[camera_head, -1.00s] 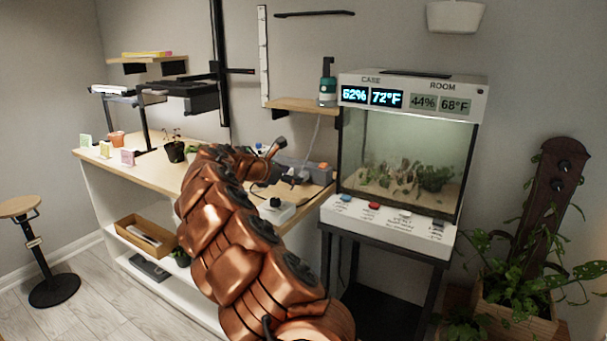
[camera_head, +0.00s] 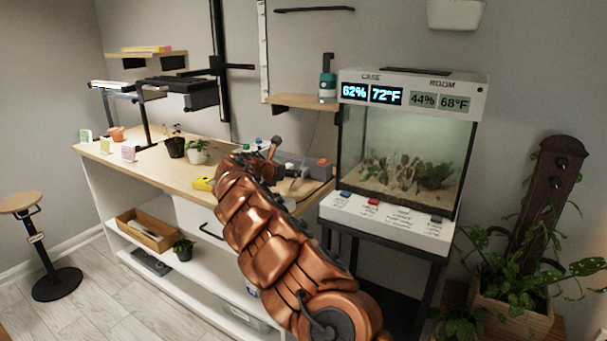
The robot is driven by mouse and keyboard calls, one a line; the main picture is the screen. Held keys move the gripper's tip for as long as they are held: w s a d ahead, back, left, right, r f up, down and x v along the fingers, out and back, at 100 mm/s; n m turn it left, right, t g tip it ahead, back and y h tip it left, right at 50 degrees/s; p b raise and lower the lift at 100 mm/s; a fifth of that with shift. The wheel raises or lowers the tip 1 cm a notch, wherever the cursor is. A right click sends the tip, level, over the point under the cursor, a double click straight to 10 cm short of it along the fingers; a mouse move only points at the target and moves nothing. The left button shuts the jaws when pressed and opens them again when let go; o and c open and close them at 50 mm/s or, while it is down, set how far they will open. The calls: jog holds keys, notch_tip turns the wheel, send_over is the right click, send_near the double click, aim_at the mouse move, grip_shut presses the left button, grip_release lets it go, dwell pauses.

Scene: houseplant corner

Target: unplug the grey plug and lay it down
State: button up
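A grey power strip (camera_head: 312,168) with an orange end lies at the back right of the wooden worktop, beside the terrarium. Small pale and dark shapes sit at its near side, but I cannot make out the grey plug for certain among them. My copper arm rises from the bottom and covers much of the worktop's right part. Its far end, with my gripper (camera_head: 271,152), is at the strip's left end, small and partly hidden by the arm. I cannot tell whether the fingers are open or hold anything.
The terrarium (camera_head: 405,155) stands close on the right, with a control ledge in front. Potted plants (camera_head: 197,152) and a yellow item (camera_head: 203,184) are on the worktop (camera_head: 150,171) left of my arm. A small shelf (camera_head: 300,102) with a green bottle (camera_head: 327,86) hangs above.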

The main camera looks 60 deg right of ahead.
aim_at(304, 172)
jog(key=shift+d+f, duration=0.4)
jog(key=shift+b+x, duration=0.9)
jog(key=shift+x, duration=0.5)
jog(key=shift+d, duration=0.85)
jog(key=shift+p+x, duration=0.8)
jog(key=shift+x, duration=0.8)
jog(key=shift+f, duration=0.15)
jog(key=shift+p, duration=0.45)
